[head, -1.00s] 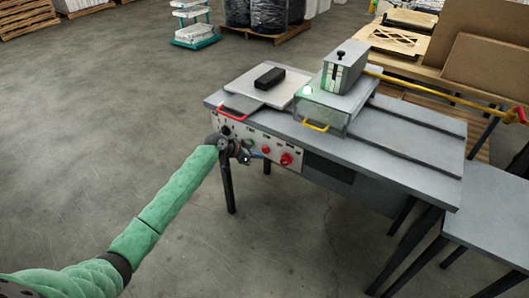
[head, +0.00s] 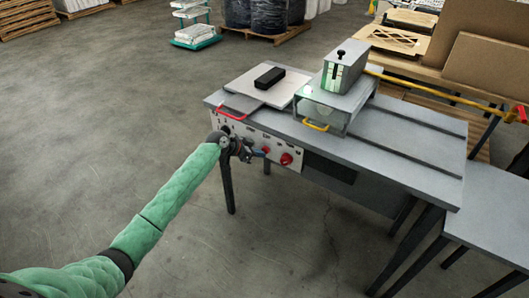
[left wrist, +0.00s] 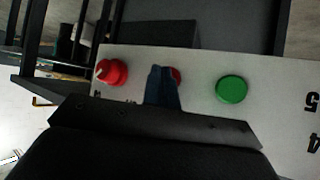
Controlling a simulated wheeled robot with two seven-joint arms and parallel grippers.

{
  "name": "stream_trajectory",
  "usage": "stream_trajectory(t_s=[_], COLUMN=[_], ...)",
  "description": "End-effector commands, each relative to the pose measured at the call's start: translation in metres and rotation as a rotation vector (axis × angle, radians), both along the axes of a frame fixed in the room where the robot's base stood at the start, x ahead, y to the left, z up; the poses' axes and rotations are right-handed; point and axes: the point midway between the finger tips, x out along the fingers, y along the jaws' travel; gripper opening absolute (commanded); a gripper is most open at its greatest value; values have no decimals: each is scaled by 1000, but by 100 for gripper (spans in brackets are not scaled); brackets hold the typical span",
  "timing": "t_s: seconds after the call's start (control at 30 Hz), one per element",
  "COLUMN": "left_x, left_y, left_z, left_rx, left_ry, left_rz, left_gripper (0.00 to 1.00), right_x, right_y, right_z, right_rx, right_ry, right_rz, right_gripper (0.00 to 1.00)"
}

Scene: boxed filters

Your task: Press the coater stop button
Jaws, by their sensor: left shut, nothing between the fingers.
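The coater's white control panel (head: 297,164) is on the front of the grey machine table. A small red button (head: 266,149) sits on it, left of a larger red knob (head: 286,159). My left gripper (head: 262,154) is shut and empty, its tip at the small red button. In the left wrist view the shut blue fingertips (left wrist: 163,78) cover most of that button (left wrist: 176,75); a sliver of red shows beside them. Whether they touch it I cannot tell. The green button (left wrist: 231,89) and red knob (left wrist: 111,73) flank it. My right gripper is out of view.
A red handle (head: 232,115) and a yellow handle (head: 316,126) stick out above the panel. A black block (head: 269,77) lies on a white plate on the table. Open concrete floor (head: 110,110) lies to the left.

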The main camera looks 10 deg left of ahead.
Motion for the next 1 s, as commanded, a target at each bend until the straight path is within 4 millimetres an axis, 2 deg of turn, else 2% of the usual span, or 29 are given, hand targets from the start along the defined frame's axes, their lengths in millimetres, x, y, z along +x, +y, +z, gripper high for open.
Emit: stream_trajectory(t_s=[0.33, 1.0], left_x=[3, 6], left_y=[-1, -2], left_z=[0, 0], left_rx=[0, -1], left_ry=[0, -1], left_rz=[0, 0], left_gripper=[0, 0], right_x=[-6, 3], right_y=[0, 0], right_z=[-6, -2], right_rx=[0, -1], right_ry=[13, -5], right_rz=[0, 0], right_gripper=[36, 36])
